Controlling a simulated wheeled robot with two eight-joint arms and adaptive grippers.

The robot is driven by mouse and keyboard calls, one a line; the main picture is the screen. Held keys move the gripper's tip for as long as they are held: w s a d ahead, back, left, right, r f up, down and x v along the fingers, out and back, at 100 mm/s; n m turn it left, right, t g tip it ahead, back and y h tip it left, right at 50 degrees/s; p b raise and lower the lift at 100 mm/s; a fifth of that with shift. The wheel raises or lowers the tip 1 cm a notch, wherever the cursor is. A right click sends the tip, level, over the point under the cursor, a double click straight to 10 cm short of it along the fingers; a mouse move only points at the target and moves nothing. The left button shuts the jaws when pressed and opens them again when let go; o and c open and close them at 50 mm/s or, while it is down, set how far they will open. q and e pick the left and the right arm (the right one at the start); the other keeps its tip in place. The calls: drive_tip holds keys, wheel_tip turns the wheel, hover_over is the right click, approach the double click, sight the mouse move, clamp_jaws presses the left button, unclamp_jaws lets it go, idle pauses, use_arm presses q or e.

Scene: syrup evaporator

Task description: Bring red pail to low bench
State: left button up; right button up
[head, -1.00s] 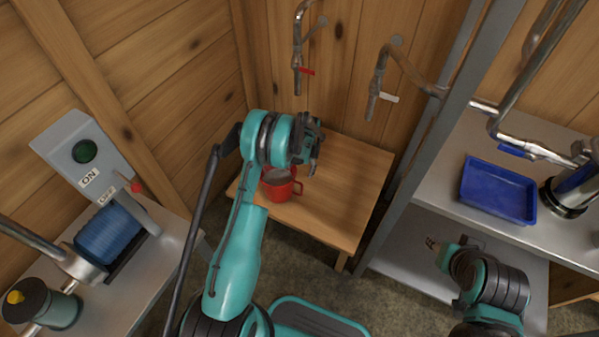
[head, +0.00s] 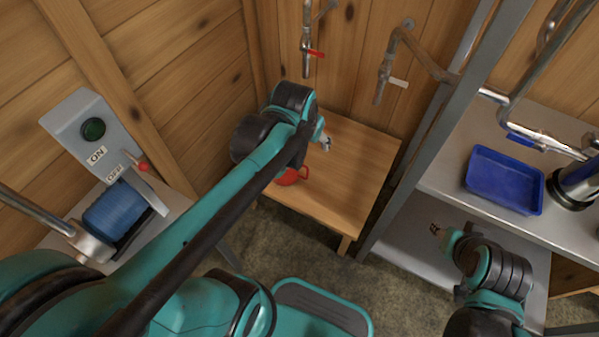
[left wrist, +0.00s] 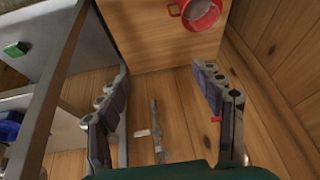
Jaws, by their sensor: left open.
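The red pail (head: 292,177) stands on the wooden low bench (head: 352,180), near its left side. My left arm hides much of it in the head view. In the left wrist view the pail (left wrist: 200,12) is at the top edge, cut off by the frame, with its open mouth and a side handle showing. My left gripper (head: 325,144) is above the bench, just up and right of the pail. In the left wrist view its fingers (left wrist: 160,75) are wide apart with nothing between them. My right gripper (head: 437,230) is by the metal shelves, too small to read.
Two wall taps, one with a red lever (head: 316,53) and one with a white lever (head: 398,83), are above the bench. A metal rack post (head: 432,130) stands right of it. A blue tray (head: 503,180) is on the upper shelf. A switch box (head: 92,125) is at left.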

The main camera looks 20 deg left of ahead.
use_arm(q)
drive_tip(key=s+d+t, duration=0.2)
drive_tip(key=s, duration=0.8)
drive_tip(key=shift+s+f+h, duration=0.25)
drive_tip(key=shift+f+h, duration=0.05)
drive_tip(key=shift+d, duration=0.1)
idle(0.5)
